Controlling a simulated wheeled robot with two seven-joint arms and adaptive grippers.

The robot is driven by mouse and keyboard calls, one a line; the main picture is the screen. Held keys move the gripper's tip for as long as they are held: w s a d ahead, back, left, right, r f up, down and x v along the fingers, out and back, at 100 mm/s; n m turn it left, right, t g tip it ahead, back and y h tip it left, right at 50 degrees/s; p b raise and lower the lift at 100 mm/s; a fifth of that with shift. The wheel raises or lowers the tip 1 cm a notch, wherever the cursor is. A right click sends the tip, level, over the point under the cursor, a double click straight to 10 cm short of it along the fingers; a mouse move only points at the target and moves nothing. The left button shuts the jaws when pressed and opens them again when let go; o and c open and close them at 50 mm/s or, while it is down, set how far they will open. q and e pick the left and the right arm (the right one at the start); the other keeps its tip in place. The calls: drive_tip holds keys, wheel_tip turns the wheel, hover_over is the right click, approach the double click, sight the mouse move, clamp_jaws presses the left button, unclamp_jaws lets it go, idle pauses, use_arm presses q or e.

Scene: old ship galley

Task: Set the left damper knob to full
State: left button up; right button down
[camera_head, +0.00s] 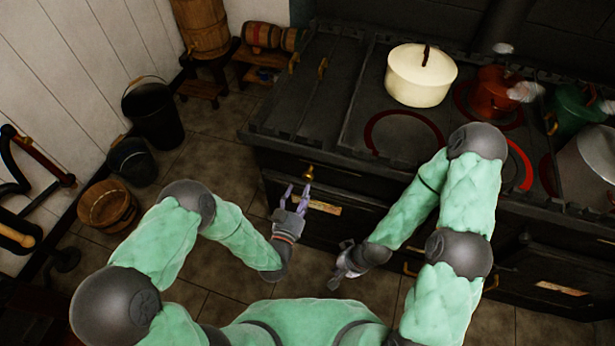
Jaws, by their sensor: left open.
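A small brass knob (308,172) sticks out from the front of the black stove (275,157), just under its top edge at the left. I take it for the left damper knob; its setting marks are too small to read. My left gripper (298,190) is open in front of the stove, its two purple-grey fingers pointing up toward the knob. The fingertips are just short of the knob in the picture; I cannot tell whether they touch it. My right gripper (338,264) hangs lower, over the floor, away from the stove front; its jaw opening is unclear.
A cream pot (421,79), a red pot (495,92) and a green pot (572,108) stand on the stove. Buckets (153,115) and a wooden tub (109,206) stand at the left wall. The floor (215,160) left of the stove is clear.

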sight(307, 179)
use_arm(q)
drive_tip(key=b+x, duration=0.1)
drive_tip(key=x, duration=0.6)
drive_tip(key=shift+w+f+b, duration=0.1)
drive_tip(key=shift+w+b, duration=0.1)
drive_tip(key=shift+b, duration=0.1)
drive_tip(key=shift+d, duration=0.1)
clamp_jaws()
